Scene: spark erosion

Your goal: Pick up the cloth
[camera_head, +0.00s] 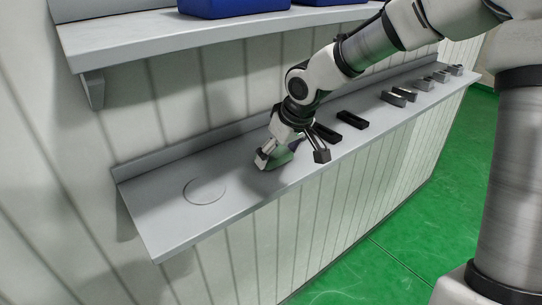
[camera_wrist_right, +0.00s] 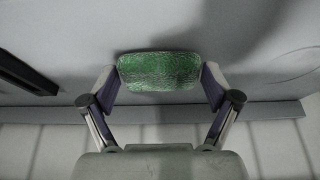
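The cloth (camera_head: 279,157) is a small green, rough-textured pad on the grey shelf, partly hidden by my right gripper in the head view. In the right wrist view the cloth (camera_wrist_right: 158,71) lies between the fingertips, close to both. My right gripper (camera_head: 291,157) points down at the shelf with its fingers spread wide, one on each side of the cloth. In the wrist view the right gripper (camera_wrist_right: 160,78) is open; I cannot tell whether either finger touches the cloth. My left gripper is not in view.
The grey shelf (camera_head: 160,205) has a round outlined disc (camera_head: 205,191) left of the cloth. Black trays (camera_head: 352,120) and several small metal blocks (camera_head: 399,96) lie to the right. An upper shelf (camera_head: 130,40) with blue bins (camera_head: 232,6) overhangs. Green floor (camera_head: 400,250) lies below.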

